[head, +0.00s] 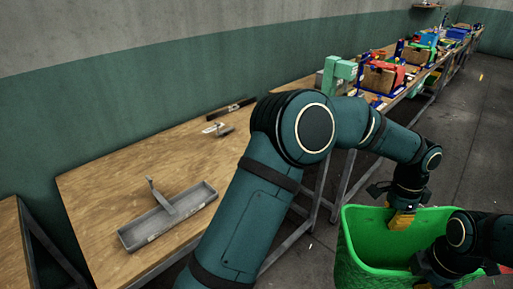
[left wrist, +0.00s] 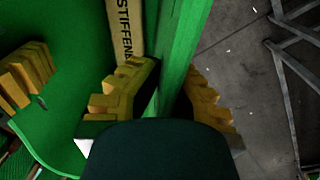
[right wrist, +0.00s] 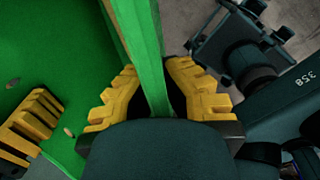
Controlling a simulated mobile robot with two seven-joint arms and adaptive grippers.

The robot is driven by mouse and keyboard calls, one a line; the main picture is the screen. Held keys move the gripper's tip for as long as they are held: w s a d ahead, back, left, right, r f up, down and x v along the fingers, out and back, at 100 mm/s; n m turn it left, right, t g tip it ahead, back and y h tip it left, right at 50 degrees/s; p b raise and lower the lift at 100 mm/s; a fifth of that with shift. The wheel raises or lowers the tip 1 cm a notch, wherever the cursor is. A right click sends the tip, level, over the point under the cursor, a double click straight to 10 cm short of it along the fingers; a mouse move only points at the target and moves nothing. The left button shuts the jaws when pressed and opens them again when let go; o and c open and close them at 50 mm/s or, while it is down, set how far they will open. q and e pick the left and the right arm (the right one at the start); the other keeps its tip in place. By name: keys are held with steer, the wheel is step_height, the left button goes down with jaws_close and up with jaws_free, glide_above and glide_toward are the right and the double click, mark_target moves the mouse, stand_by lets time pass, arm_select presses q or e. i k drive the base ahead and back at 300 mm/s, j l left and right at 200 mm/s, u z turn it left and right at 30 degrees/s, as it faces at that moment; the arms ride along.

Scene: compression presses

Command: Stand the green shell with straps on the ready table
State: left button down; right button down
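The green shell (head: 365,255) is a large open tub at the lower right of the head view, beside the table and over the floor. My left gripper (head: 402,218) is at its far rim. In the left wrist view its yellow fingers close on both sides of the green wall (left wrist: 180,50), by a tan strip lettered "STIFFENE" (left wrist: 125,30). My right gripper (head: 428,268) is at the near right rim. In the right wrist view its fingers close on both sides of the wall (right wrist: 145,60). I cannot make out straps. A wooden table (head: 110,190) stands left, partly hidden by my left arm.
A grey tray (head: 138,235) with an upright handle lies on the wooden table. Small tools (head: 220,128) lie at its back. Much of its top is bare. Benches with coloured fixtures (head: 383,78) stand behind. The floor (head: 480,150) at right is open.

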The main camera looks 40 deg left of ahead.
mark_target(223, 165)
steer(key=i+l+u, duration=0.1)
steer(key=i+u, duration=0.15)
steer(key=i, duration=0.5)
steer(key=i+u, duration=0.35)
steer(key=i+l+u, duration=0.1)
steer(key=u, duration=0.2)
steer(key=i+u, duration=0.15)
steer(key=u, duration=0.25)
steer(key=i+u, duration=0.15)
steer(key=u, duration=0.2)
steer(key=i+l+u, duration=0.15)
steer(key=u, duration=0.25)
steer(key=i+l+u, duration=0.1)
steer(key=u, duration=0.3)
steer(key=i+l+u, duration=0.2)
steer(key=i+u, duration=0.25)
steer(key=k, duration=0.05)
